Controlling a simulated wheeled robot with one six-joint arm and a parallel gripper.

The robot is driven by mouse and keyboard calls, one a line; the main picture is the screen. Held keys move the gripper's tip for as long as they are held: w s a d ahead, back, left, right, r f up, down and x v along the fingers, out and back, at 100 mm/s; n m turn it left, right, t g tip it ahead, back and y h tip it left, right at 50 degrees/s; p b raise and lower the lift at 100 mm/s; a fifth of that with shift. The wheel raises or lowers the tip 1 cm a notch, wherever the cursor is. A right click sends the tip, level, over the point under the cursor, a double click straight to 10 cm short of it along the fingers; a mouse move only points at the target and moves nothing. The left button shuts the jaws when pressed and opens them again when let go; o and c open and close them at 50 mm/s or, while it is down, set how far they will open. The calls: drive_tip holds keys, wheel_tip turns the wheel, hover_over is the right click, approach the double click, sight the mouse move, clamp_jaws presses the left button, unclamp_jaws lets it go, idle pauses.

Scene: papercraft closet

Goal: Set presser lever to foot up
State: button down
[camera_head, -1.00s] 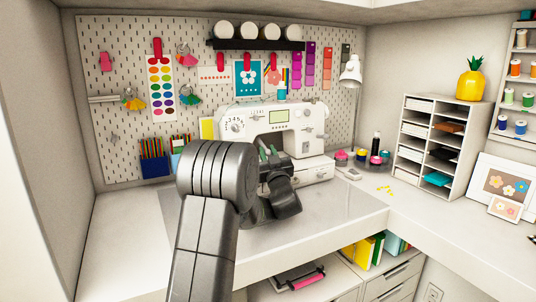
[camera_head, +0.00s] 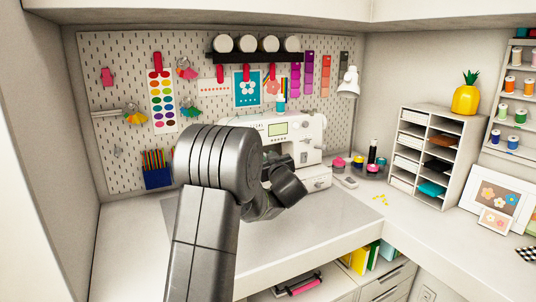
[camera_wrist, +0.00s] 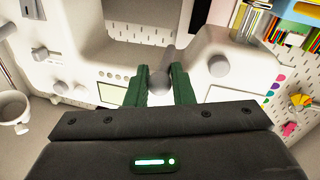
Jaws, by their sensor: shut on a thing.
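The white sewing machine (camera_head: 309,133) stands at the back of the desk, partly hidden behind my arm. Its pale body (camera_wrist: 205,48) fills much of the wrist view, upside down, with knobs and a small display. A grey presser lever (camera_wrist: 166,54) with a rounded end lies between the two green fingers of my gripper (camera_wrist: 160,86). My gripper is shut on it. In the head view my gripper (camera_head: 271,154) is at the front of the machine, and the lever cannot be made out there. Whether the lever is up or down is not clear.
A grey mat (camera_head: 311,218) lies bare in front of the machine. A white lamp (camera_head: 348,82) and pegboard (camera_head: 125,95) are behind.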

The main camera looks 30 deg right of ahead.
drive_tip(key=c, duration=1.3)
unclamp_jaws()
drive_tip(key=shift+o, duration=0.2)
drive_tip(key=b+v, duration=0.2)
drive_tip(key=v, duration=1.1)
drive_tip(key=shift+s, duration=0.35)
drive_tip(key=shift+w+a, duration=0.1)
drive_tip(key=p+x, duration=0.2)
drive_tip(key=x, duration=1.1)
drive_tip(key=shift+w, duration=0.25)
drive_tip(key=shift+w+f, duration=0.15)
drive_tip(key=shift+b, duration=0.35)
